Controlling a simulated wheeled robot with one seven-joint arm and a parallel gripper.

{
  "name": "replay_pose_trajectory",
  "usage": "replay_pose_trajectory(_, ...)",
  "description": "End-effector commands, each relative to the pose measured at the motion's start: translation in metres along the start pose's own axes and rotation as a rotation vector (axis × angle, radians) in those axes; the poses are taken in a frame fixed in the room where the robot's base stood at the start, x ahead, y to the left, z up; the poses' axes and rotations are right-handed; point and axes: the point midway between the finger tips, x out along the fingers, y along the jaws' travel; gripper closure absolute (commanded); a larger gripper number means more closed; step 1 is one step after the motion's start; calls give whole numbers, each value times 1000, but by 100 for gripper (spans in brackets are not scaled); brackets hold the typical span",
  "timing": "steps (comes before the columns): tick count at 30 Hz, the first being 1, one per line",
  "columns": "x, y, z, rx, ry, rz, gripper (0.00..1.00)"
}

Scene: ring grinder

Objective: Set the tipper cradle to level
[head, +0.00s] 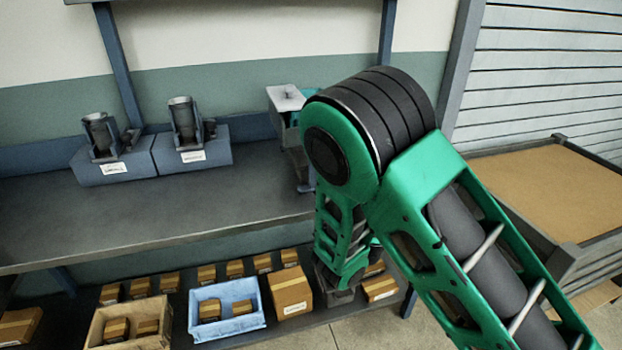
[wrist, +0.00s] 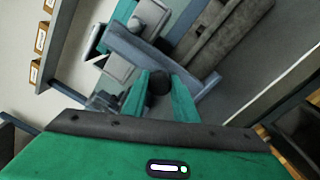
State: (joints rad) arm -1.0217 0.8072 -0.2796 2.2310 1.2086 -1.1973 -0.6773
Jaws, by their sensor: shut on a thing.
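In the wrist view my gripper (wrist: 161,84) has its two green fingers closed on a dark round knob (wrist: 160,80). The knob sits at a blue-grey bar (wrist: 128,48), which runs diagonally across the picture. Beyond the bar is a long grey trough-like part (wrist: 228,32), perhaps the tipper cradle; I cannot tell whether it is level. In the head view a grey and green machine (head: 287,99) stands at the bench's right end, partly hidden by my arm. My fingers and the knob are hidden there.
Two grey holders with cylinders (head: 101,135) (head: 187,121) stand on blue-grey blocks on the bench (head: 150,215). Below are a blue bin (head: 226,293), a wooden crate (head: 95,332) and several cartons. A large brown-topped box (head: 560,185) stands at right. The bench's front middle is clear.

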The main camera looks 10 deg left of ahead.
Motion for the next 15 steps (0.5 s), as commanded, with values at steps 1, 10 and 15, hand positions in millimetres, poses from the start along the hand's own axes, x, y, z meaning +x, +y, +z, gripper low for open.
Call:
replay_pose_trajectory(1,1,1,4,-8,-5,4,100)
replay_pose_trajectory(10,1,0,8,-13,-10,4,100)
replay_pose_trajectory(15,2,0,10,-12,-12,4,60)
